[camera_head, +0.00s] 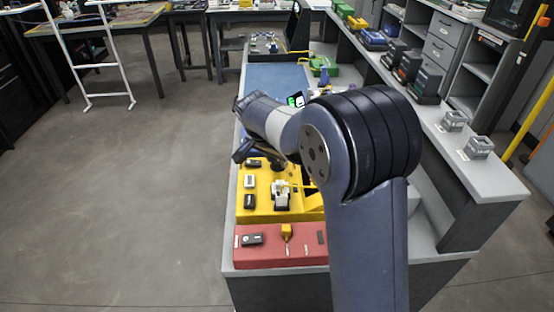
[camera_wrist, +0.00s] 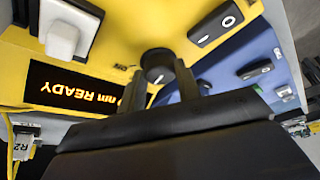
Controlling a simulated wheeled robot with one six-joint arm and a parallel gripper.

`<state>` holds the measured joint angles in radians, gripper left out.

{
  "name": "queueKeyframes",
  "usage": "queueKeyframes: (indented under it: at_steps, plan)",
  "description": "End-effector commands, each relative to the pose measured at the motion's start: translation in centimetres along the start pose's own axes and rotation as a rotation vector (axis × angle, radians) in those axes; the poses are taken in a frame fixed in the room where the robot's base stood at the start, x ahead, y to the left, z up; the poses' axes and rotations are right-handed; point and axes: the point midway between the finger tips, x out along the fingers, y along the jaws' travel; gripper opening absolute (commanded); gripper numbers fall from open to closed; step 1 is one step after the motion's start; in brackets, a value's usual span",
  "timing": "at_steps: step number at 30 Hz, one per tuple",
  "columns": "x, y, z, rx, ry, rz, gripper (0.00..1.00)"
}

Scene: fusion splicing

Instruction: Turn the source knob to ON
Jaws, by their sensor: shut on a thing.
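The source knob (camera_wrist: 156,58) is a round black knob with a light mark, on the yellow panel (camera_wrist: 110,35). My gripper (camera_wrist: 160,76) has its two fingers on either side of the knob, shut on it. Which setting the mark points to cannot be read. An amber display reading "nm READY" (camera_wrist: 78,92) appears upside down beside the knob in the wrist view. In the head view my arm reaches over the yellow unit (camera_head: 257,205) from the right. My fingertips and the knob are not clear there.
In the wrist view, a black rocker switch (camera_wrist: 215,23) and a white connector block (camera_wrist: 62,38) sit near the knob, and a blue panel (camera_wrist: 237,58) adjoins. In the head view a red unit (camera_head: 275,258) stands in front. A grey shelf (camera_head: 485,180) runs along the right.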

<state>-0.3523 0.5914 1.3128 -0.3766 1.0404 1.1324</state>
Motion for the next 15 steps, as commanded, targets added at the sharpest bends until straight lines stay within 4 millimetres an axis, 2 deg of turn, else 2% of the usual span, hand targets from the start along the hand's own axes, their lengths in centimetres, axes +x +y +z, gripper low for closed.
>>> queueKeyframes:
  at_steps: [15]
  plan:
    - [-0.06, -0.52, -0.15, 0.453, -0.001, 0.189, 0.09]
